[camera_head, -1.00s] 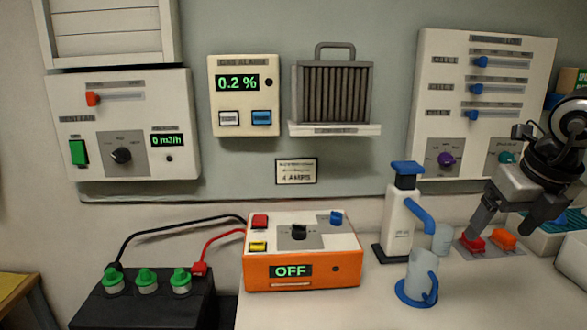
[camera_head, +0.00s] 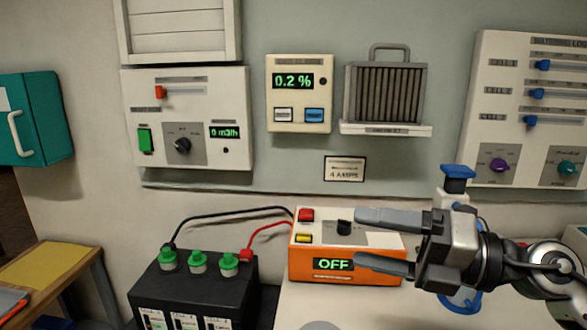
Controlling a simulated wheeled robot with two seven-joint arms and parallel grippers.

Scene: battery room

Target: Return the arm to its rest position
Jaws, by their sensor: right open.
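My right gripper (camera_head: 362,238) comes in from the right with its fingers pointing left. It is open, and nothing shows between its fingers. It appears in front of the orange charger box (camera_head: 300,271), whose display reads OFF, and hides part of its right side. My right arm (camera_head: 515,265) reaches back to the right edge. The white dispenser with a blue top (camera_head: 458,172) and the blue-based jug (camera_head: 457,303) are partly hidden behind my gripper and arm. My left gripper is not in view.
A black battery (camera_head: 195,285) with green caps stands left of the charger, joined by black and red cables. Wall panels (camera_head: 187,118), a gas alarm (camera_head: 299,93) and a teal cabinet (camera_head: 35,118) hang behind. A wooden table (camera_head: 50,265) stands at left. The white bench (camera_head: 390,310) is bare in front.

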